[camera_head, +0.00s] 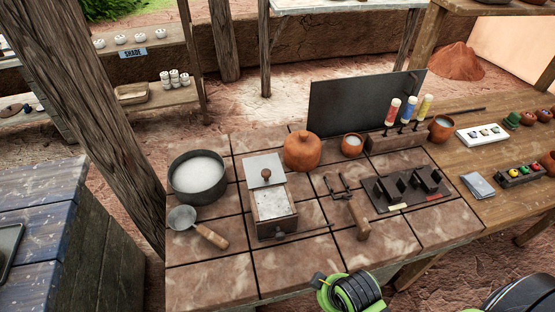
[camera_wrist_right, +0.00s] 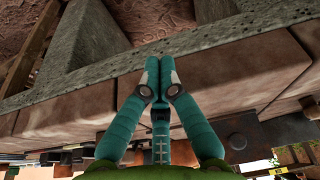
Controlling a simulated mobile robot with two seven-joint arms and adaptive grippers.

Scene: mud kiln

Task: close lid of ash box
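The ash box (camera_head: 274,223) is a small brown wooden box on the tiled table, with pale ash (camera_head: 272,202) showing in its open top. Its grey metal lid (camera_head: 262,158), with a round brown knob, sits at the far end, leaving the near part uncovered. In the right wrist view, my right gripper (camera_wrist_right: 159,72) has its two teal fingers together at the tips with nothing seen between them. It is over the tiles and grey edge of a table, away from the box. My left gripper is not in view.
A pot of white powder (camera_head: 198,177) and a ladle (camera_head: 195,225) stand left of the box. A round clay jar (camera_head: 302,151) is close behind right. A wooden-handled tool (camera_head: 358,220) and a dark switch panel (camera_head: 410,188) lie to the right. The front tiles are clear.

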